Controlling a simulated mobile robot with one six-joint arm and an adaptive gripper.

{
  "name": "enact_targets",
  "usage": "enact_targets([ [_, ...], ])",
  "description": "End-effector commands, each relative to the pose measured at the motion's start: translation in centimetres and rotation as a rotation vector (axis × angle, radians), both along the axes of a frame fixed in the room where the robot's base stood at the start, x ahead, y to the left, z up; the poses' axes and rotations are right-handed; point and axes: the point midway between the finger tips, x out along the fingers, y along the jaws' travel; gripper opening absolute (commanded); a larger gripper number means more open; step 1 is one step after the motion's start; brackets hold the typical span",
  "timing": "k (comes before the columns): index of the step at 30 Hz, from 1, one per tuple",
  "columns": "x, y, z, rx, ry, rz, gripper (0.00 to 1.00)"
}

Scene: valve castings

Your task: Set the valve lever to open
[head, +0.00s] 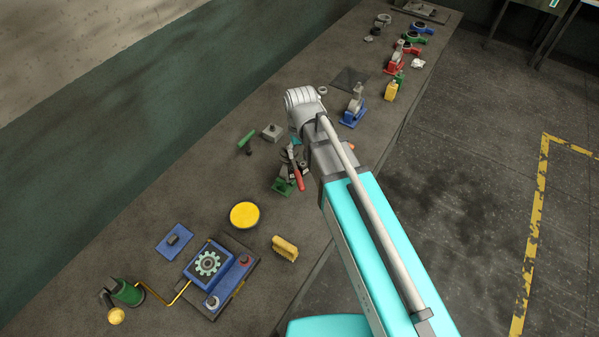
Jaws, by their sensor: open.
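A red-handled lever (298,179) stands beside a green base (283,187) near the middle of the bench. Its dark and grey body is partly hidden by my wrist and gripper. My gripper (289,168) is open, close by the red handle. Its fingertips are small and overlap the dark parts there, so I cannot tell whether they touch anything. A separate green bar-shaped handle (247,140) on a small dark stem lies further left. I cannot tell from this view which one is the valve lever or how it is set.
Blue (352,112) and red (396,66) fixtures stand further back. Open floor lies right of the bench.

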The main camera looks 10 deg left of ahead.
Motion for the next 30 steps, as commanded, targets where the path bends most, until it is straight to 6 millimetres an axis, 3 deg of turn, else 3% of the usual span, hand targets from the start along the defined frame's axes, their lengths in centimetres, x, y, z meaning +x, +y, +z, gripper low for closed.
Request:
enact_targets([
  [17,-0.1,0.4,-0.1,0.000,0.000,0.005,0.66],
  [30,-0.1,0.3,-2.8,0.000,0.000,0.005,0.66],
])
